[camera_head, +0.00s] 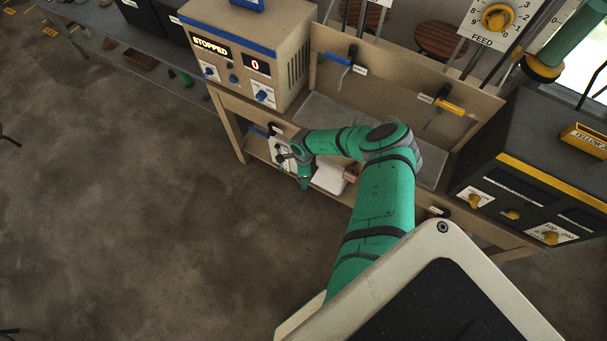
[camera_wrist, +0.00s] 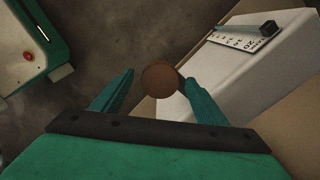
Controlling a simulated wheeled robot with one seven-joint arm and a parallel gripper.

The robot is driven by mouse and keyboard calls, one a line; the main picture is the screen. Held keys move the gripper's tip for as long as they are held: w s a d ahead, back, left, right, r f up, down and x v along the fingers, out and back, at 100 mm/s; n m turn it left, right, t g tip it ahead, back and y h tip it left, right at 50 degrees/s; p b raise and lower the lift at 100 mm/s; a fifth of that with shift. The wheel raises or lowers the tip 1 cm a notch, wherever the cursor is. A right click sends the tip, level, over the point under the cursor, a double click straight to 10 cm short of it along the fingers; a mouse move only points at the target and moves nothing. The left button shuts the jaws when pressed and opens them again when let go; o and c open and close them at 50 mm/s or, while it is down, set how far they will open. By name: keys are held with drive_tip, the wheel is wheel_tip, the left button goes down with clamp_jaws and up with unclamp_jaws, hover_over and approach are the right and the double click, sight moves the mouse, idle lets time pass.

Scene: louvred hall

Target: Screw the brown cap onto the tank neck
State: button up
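The brown round cap (camera_wrist: 160,79) shows from above in the wrist view, between the two fingertips of my gripper (camera_wrist: 157,76). A narrow gap shows at its left; its right edge meets or overlaps the right fingertip in the picture. The fingers are apart. A white tank (camera_wrist: 235,75) with a printed scale and a small dark block on it lies to the right of the cap. In the head view my gripper (camera_head: 304,182) points down beside the left of the white tank (camera_head: 329,181) on the bench's lower shelf. I cannot make out the neck.
A beige bench holds a box marked STOPPED (camera_head: 240,50) on the left and a dark control box (camera_head: 535,165) on the right. Hooks with tools (camera_head: 346,62) hang on its back panel. A green and white unit (camera_wrist: 30,45) shows in the wrist view. Open floor lies left.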

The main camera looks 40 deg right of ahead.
drive_tip(key=shift+r, duration=3.5)
drive_tip(key=shift+r, duration=0.1)
wheel_tip(320, 180, up, 11)
drive_tip(key=shift+f, duration=0.2)
